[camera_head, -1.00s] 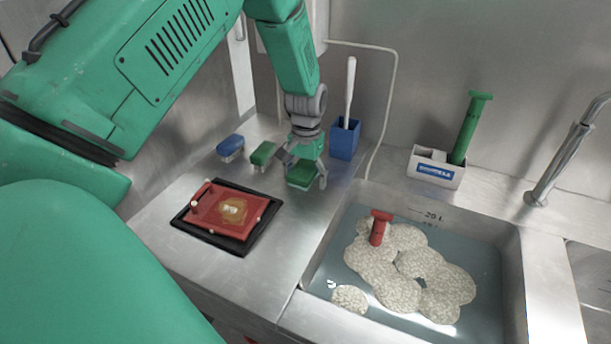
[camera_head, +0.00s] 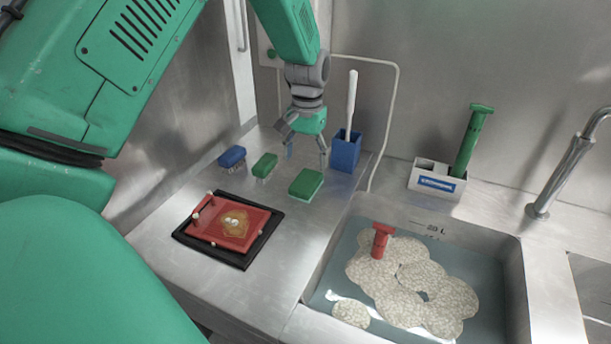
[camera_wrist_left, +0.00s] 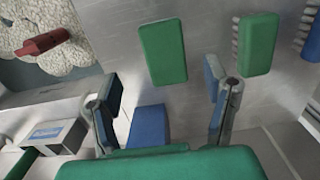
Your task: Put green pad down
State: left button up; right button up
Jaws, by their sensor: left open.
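The green pad (camera_head: 306,184) lies flat on the steel counter, near the sink's left edge. It also shows in the left wrist view (camera_wrist_left: 163,52), beyond my fingertips. My left gripper (camera_head: 307,157) is open and empty, above and slightly behind the pad, apart from it. In the left wrist view its two fingers (camera_wrist_left: 161,95) are spread with nothing between them in grip. A second green item, a brush with bristles (camera_head: 264,166), stands left of the pad; it shows in the left wrist view too (camera_wrist_left: 258,43). My right gripper is not in view.
A blue brush (camera_head: 232,156) and a red board on a black tray (camera_head: 181,237) are to the left. A blue holder (camera_head: 345,153) with a white-handled tool stands close behind the pad. The water-filled sink (camera_head: 330,262) is right. Counter in front of the pad is clear.

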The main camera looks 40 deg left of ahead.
aim_at(307, 183)
pick_arm(q)
jog(key=shift+w+r, duration=0.1)
jog(key=shift+r, duration=1.4)
